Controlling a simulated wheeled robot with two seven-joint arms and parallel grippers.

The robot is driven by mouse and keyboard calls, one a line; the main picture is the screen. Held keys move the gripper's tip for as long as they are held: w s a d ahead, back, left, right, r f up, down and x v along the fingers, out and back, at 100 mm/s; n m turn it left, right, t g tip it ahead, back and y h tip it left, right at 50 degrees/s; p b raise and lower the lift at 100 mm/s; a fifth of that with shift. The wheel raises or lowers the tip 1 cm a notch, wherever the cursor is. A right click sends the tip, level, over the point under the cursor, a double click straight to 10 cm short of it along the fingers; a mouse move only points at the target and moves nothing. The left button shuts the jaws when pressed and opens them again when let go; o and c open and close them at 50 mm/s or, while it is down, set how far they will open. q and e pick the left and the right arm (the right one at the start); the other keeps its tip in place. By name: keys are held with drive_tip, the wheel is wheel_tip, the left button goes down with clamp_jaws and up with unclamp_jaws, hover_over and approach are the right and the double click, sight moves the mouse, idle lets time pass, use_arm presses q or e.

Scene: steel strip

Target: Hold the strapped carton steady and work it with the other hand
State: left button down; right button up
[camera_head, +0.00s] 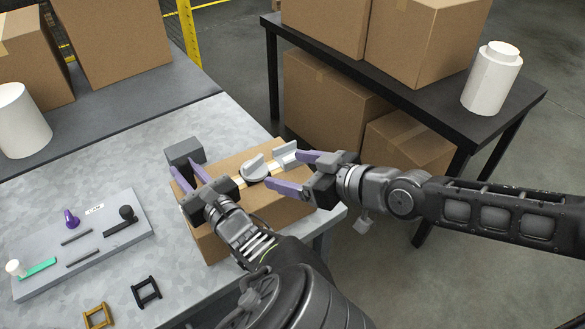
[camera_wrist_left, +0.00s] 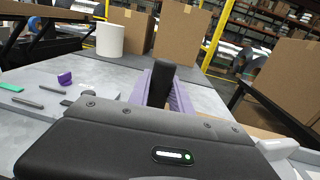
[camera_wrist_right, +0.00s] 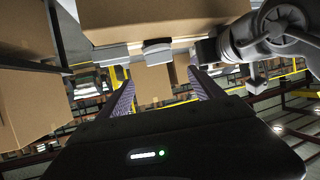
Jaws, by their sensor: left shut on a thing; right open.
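The strapped carton (camera_head: 215,240) sits on the near right part of the grey metal table, a pale strap (camera_head: 273,166) across its top. A round grey knob-like piece (camera_head: 253,168) and a light grey plate (camera_head: 284,155) stand along the strap. My left gripper (camera_head: 188,170) is at the carton's left side, shut on a dark post (camera_wrist_left: 160,82) below a dark grey block (camera_head: 184,152); their join is unclear. My right gripper (camera_head: 284,170) is open at the carton's right, fingers pointing at the grey pieces.
A grey board (camera_head: 85,245) with a purple piece, dark bars and a green-handled tool lies at left. Black (camera_head: 146,291) and yellow (camera_head: 97,316) frames lie near the front. A black table (camera_head: 420,100) with cartons and a white bottle (camera_head: 491,80) stands at right.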

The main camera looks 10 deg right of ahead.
idle(0.3)
use_arm(q)
drive_tip(key=c, duration=1.1)
unclamp_jaws()
drive_tip(key=shift+v, duration=3.75)
